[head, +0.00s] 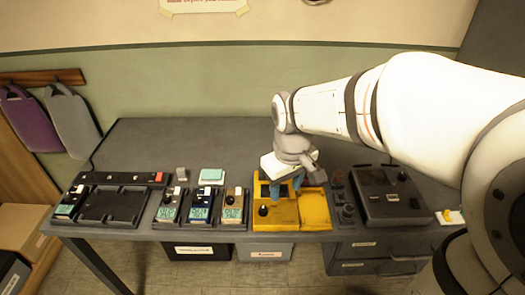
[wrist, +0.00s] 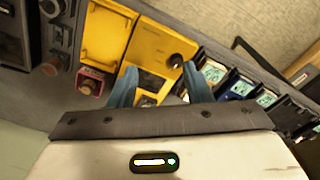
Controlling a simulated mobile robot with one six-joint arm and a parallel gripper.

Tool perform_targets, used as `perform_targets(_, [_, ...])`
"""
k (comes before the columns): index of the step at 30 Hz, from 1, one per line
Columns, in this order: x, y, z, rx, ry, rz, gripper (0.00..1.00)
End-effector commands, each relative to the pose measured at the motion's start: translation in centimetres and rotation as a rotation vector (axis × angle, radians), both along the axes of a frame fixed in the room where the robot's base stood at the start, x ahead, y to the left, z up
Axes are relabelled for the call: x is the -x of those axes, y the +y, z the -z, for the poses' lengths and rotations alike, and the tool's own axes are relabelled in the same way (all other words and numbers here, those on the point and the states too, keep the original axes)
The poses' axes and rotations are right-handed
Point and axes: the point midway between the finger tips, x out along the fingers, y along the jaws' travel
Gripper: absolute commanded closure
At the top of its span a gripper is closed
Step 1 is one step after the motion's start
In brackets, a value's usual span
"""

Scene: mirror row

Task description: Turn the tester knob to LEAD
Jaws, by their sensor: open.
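A yellow tester box (head: 285,222) sits on the bench near its front edge, with a flat yellow panel on its right side. Its round black knob (head: 263,210) is at the front left of the box and also shows in the wrist view (wrist: 176,60). No LEAD mark is readable. My gripper (head: 286,188) hangs over the back part of the yellow box, pointing down, behind and to the right of the knob. In the wrist view its two blue fingers (wrist: 159,70) are apart with nothing between them. The knob lies beyond the right fingertip, not between the fingers.
Several handheld meters (head: 199,205) stand left of the yellow box, and a black tray (head: 114,203) lies at the far left. A dark instrument (head: 391,197) and small dark knobs (head: 346,212) are to the right. The back of the bench (head: 180,140) is clear.

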Motion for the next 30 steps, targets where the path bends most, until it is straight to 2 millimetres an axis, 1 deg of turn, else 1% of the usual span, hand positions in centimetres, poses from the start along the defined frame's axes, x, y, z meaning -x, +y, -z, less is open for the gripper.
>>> perform_targets(1, [-1.1, 1.4, 1.5, 0.007, 0.022, -0.063, 0.55])
perform_targets(3, [-2.1, 2.8, 2.5, 0.014, 0.041, -0.134, 0.55])
perform_targets(6, [-3.1, 4.2, 3.5, 0.02, 0.06, -0.205, 0.55])
perform_targets(9, [-3.6, 4.9, 4.1, 0.023, 0.069, -0.24, 0.55])
perform_targets(13, [-3.7, 5.0, 5.4, 0.025, 0.072, -0.25, 0.55])
perform_targets(19, [-3.6, 4.9, 8.8, 0.025, 0.075, -0.247, 0.55])
perform_targets(24, [-3.6, 4.9, 10.9, 0.024, 0.073, -0.246, 0.55])
perform_targets(30, [-3.7, 4.9, 11.7, 0.024, 0.069, -0.245, 0.55])
